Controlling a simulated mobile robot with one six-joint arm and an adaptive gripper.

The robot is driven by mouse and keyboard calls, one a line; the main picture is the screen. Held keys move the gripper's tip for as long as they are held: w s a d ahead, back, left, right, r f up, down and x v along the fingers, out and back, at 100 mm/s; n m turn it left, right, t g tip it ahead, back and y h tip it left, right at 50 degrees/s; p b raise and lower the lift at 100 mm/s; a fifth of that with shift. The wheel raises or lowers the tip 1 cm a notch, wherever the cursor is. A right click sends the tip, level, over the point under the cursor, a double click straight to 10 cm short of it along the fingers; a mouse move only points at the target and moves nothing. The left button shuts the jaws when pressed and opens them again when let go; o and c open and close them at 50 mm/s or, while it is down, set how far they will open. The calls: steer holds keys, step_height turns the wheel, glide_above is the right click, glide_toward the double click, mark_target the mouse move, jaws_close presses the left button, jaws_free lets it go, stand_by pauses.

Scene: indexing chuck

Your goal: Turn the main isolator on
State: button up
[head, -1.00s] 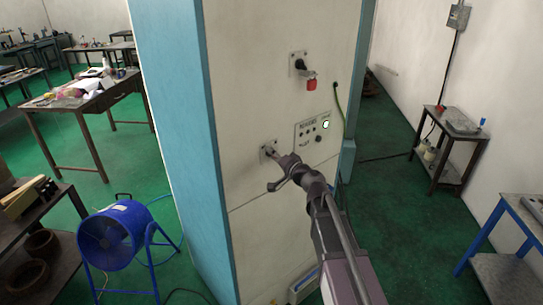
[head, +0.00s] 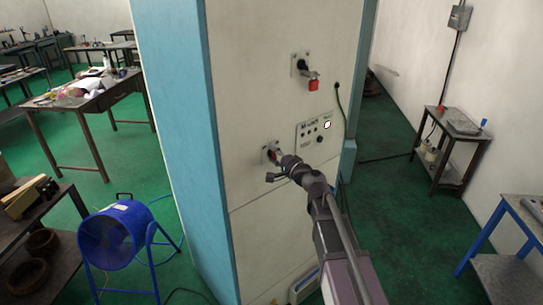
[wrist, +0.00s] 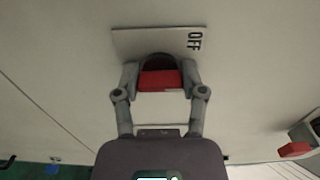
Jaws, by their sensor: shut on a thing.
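The lower rotary switch on the white cabinet face has a plate (head: 266,150) and a red handle (wrist: 160,80). My gripper (wrist: 160,78) has one finger on each side of this red handle and is shut on it. The plate reads OFF, sideways, at its right in the wrist view (wrist: 194,41). In the head view my gripper (head: 277,158) reaches the switch from the lower right and partly hides it. I cannot read which one is the main isolator.
A small control panel (head: 310,145) with a lit white lamp (head: 327,125) is right of the gripped switch. A blue fan (head: 117,237) stands on the floor at left. A dark side table (head: 447,137) stands at right.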

steer(key=m, duration=0.6)
steer(key=shift+s+d, duration=0.15)
steer(key=shift+d, duration=0.05)
stand_by(0.4)
steer(key=o, duration=1.2)
steer(key=shift+c, duration=0.2)
steer(key=v, duration=1.2)
